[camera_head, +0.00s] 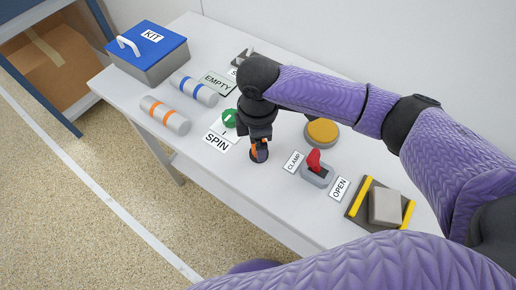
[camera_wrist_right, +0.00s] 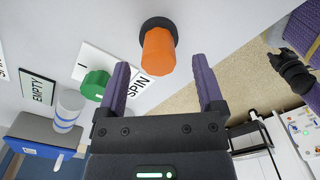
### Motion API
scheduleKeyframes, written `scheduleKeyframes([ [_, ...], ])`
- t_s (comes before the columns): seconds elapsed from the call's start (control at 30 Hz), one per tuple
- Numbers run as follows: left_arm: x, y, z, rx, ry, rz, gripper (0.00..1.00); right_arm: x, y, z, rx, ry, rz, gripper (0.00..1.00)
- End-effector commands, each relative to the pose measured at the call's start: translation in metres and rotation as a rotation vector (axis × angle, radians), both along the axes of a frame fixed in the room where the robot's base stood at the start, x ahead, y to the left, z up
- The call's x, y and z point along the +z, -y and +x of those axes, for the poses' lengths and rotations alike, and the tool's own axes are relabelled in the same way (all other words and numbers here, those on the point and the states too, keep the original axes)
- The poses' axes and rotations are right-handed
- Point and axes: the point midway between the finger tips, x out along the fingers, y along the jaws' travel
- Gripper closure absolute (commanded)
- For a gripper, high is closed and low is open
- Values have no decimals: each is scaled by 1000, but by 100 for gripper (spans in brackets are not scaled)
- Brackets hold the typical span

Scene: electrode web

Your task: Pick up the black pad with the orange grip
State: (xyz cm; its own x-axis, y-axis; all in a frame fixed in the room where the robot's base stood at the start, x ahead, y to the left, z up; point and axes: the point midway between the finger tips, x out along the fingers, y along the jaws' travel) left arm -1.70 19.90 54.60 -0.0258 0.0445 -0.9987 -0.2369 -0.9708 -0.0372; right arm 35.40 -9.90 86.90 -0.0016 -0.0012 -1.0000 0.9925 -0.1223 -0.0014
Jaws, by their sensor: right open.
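The black pad with the orange grip stands on the white table under my right gripper, mostly hidden by it in the head view (camera_head: 259,154). In the right wrist view its orange grip (camera_wrist_right: 158,54) and round black base (camera_wrist_right: 156,24) show clearly. My right gripper (camera_head: 259,139) points down over it. In the wrist view the right gripper's fingers (camera_wrist_right: 164,72) are open, spread to either side of the orange grip, with a gap on both sides. What seems to be my left gripper (camera_wrist_right: 298,82) shows at the wrist view's right edge, too small to read.
A green knob (camera_head: 230,118) with a SPIN label is left of the gripper. A yellow round button (camera_head: 321,131) and a red switch (camera_head: 314,161) are right. A grey block (camera_head: 385,207) sits right.

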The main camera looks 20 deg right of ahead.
Motion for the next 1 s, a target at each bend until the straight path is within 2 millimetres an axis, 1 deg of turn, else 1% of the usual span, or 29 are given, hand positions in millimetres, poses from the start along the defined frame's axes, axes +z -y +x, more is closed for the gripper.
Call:
scheduleKeyframes([
  [0.03,-12,-3,-2,-1,-7,6,41,-18,0,0,0,-4,-1,13],
  [0.1,-18,-7,-4,-1,-12,12,41,-31,0,0,0,-4,-1,13],
  [0.13,-19,-9,-5,-1,-15,15,41,-35,0,0,1,-3,-1,13],
  [0.33,-17,-11,-2,3,-10,19,41,-33,-1,0,1,1,1,13],
  [0.37,-17,-11,-1,3,-9,19,41,-33,-1,0,1,1,1,17],
  [0.4,-17,-11,0,3,-8,18,41,-33,-1,0,1,1,1,26],
  [0.47,-17,-11,1,3,-6,19,41,-33,-1,0,1,1,1,39],
  [0.5,-17,-11,2,3,-4,18,41,-33,-1,0,1,1,1,47],
  [0.57,-17,-10,3,3,-2,18,41,-33,-1,0,1,1,1,60],
  [0.6,-17,-10,3,2,-1,17,41,-33,-1,0,0,1,1,68],
  [0.67,-17,-9,4,2,0,17,41,-33,-1,0,0,1,1,81],
  [0.7,-17,-9,4,1,0,16,41,-33,-1,0,0,1,1,89],
  [0.73,-17,-9,4,1,0,14,41,-33,-1,0,0,1,1,96],
  [0.77,-17,-8,4,0,0,14,41,-33,-1,0,0,1,1,100],
  [1.0,-17,-8,3,-1,-1,13,41,-32,-1,0,0,2,1,100],
])
